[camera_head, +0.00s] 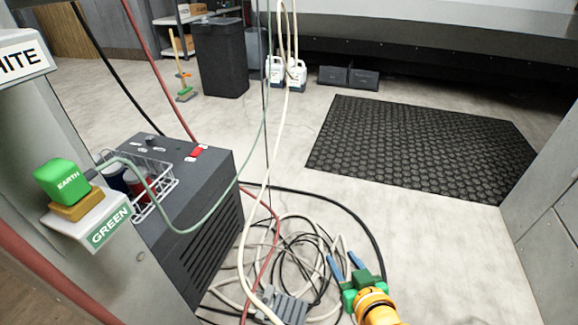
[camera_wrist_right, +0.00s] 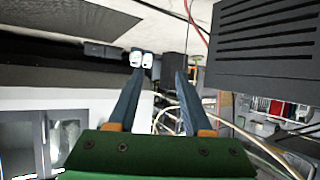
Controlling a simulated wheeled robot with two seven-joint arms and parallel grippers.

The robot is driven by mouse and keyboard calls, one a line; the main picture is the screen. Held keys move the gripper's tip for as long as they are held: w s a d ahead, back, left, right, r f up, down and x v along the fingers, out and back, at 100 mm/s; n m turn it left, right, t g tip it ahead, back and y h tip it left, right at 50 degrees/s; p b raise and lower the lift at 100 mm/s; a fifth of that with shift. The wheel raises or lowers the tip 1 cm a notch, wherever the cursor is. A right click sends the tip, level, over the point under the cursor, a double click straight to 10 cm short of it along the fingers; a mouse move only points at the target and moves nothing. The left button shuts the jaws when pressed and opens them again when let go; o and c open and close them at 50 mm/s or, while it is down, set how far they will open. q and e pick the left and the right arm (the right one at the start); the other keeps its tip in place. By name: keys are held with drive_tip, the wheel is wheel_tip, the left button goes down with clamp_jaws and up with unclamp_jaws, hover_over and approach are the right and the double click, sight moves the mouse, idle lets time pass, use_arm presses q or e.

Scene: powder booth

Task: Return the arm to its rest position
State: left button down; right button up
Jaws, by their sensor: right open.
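My right gripper (camera_head: 345,266) is at the bottom of the head view, with its orange wrist and green body below blue fingers. The fingers are apart with nothing between them. In the right wrist view, the two blue fingers (camera_wrist_right: 155,100) also stand open and empty. The gripper is over the floor, to the right of the tangle of cables (camera_head: 290,250) in the picture. My left gripper is in neither view.
A dark grey machine (camera_head: 205,220) with a wire basket stands at left. A green EARTH block (camera_head: 62,180) sits on the GREEN-labelled ledge (camera_head: 108,230). Hoses hang down mid-view. A black mat (camera_head: 420,150) lies on open floor; grey cabinets (camera_head: 545,225) stand at right.

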drive_tip(key=s+d+f+g+h+p, duration=0.1)
drive_tip(key=s+d+f+g+p, duration=0.1)
drive_tip(key=s+f+g, duration=0.45)
drive_tip(key=s+d+f+g+h+p, duration=0.1)
drive_tip(key=s+d+f+g+p, duration=0.15)
drive_tip(key=s, duration=0.75)
use_arm(q)
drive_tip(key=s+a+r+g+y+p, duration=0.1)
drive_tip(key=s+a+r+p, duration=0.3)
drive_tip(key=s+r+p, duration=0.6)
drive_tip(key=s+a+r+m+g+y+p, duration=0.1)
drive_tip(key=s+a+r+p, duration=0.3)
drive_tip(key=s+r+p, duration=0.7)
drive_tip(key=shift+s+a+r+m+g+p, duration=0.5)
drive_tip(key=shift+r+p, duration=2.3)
drive_tip(key=shift+p, duration=5.45)
use_arm(e)
drive_tip(key=s+d+r+g, duration=0.2)
drive_tip(key=s+r, duration=1.4)
drive_tip(key=r, duration=0.3)
drive_tip(key=shift+s+d+g, duration=0.15)
drive_tip(key=shift+d+g, duration=0.05)
drive_tip(key=shift+g, duration=0.1)
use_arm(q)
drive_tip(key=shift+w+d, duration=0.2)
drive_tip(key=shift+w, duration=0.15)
